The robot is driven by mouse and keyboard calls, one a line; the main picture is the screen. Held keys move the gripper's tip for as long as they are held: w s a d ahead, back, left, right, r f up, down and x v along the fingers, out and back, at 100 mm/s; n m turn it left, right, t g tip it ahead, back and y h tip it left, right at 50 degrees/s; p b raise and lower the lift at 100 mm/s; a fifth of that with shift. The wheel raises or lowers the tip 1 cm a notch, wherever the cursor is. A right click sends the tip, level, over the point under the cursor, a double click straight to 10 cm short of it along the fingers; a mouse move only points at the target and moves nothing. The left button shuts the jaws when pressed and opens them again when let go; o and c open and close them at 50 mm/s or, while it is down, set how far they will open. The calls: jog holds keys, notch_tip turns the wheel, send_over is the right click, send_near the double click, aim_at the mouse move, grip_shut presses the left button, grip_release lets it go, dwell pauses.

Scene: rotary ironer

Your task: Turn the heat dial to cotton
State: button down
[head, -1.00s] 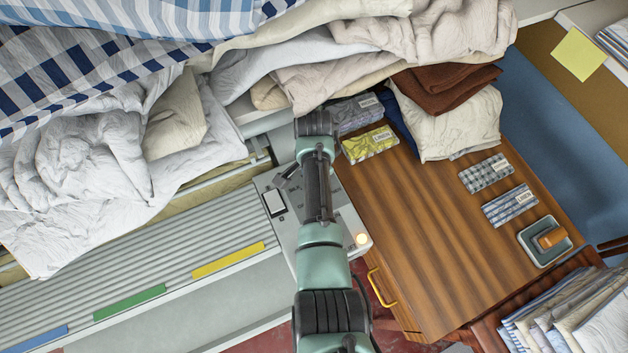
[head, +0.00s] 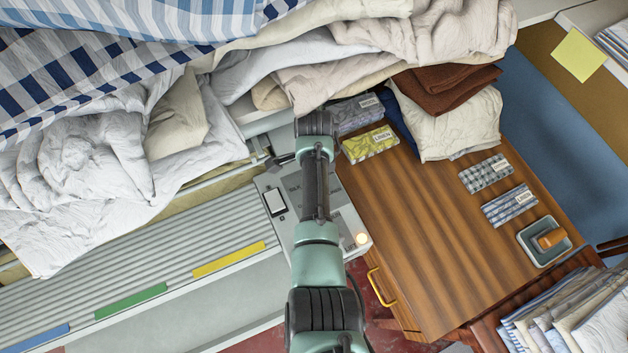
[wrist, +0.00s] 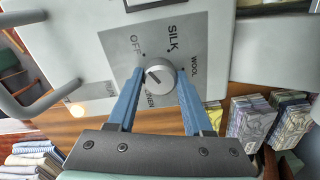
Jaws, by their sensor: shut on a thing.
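The pointer's exact setting is hard to tell. My gripper (wrist: 160,76) has its two blue fingers shut on the dial, one on each side. In the head view my arm covers the dial and the gripper; only part of the control panel (head: 275,203) shows.
A wooden cabinet (head: 420,240) stands right of the panel, with labelled cloth packets such as the yellow one (head: 370,145) on top. The ironer's ribbed bed (head: 150,270) is at left. Heaped linen (head: 80,165) lies above it. A lit lamp (head: 361,239) is on the panel's corner.

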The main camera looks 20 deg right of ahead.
jog(key=shift+r, duration=0.1)
jog(key=shift+c, duration=1.5)
grip_release()
notch_tip(320, 180, up, 13)
jog(key=b, duration=0.1)
